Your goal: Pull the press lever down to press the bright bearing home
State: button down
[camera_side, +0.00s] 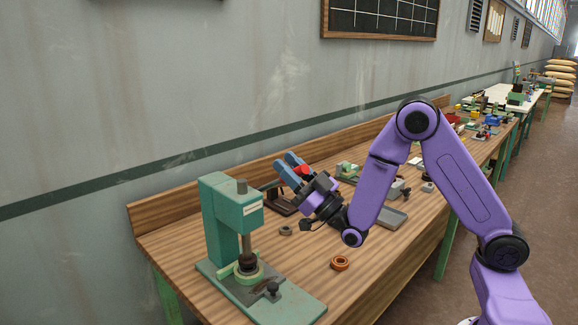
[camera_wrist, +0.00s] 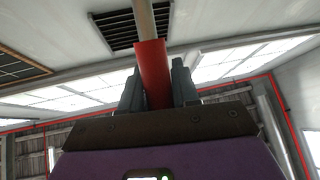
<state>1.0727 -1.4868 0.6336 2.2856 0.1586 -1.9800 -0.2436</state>
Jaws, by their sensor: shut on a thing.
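The green press (camera_side: 222,225) stands at the front left of the bench, its column upright. Its dark ram (camera_side: 247,259) is over a pale green round seat (camera_side: 250,276) on the base. I cannot clearly make out the bright bearing under the ram. The press lever runs from the press head toward my gripper (camera_side: 296,163). Its red grip (camera_side: 303,170) is between my blue-grey fingers. The wrist view shows the grip (camera_wrist: 153,72) between both fingers, with the lever's pale rod (camera_wrist: 146,18) beyond. My gripper is shut on the grip, about level with the press head.
An orange-brown ring (camera_side: 340,263) and a grey ring (camera_side: 286,230) lie on the wooden bench (camera_side: 310,285) right of the press. A grey tray (camera_side: 391,217) and small parts are further back. A low backboard (camera_side: 165,211) runs along the wall.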

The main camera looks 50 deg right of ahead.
jog(key=c, duration=0.9)
grip_release()
jog(key=shift+w+r, duration=0.1)
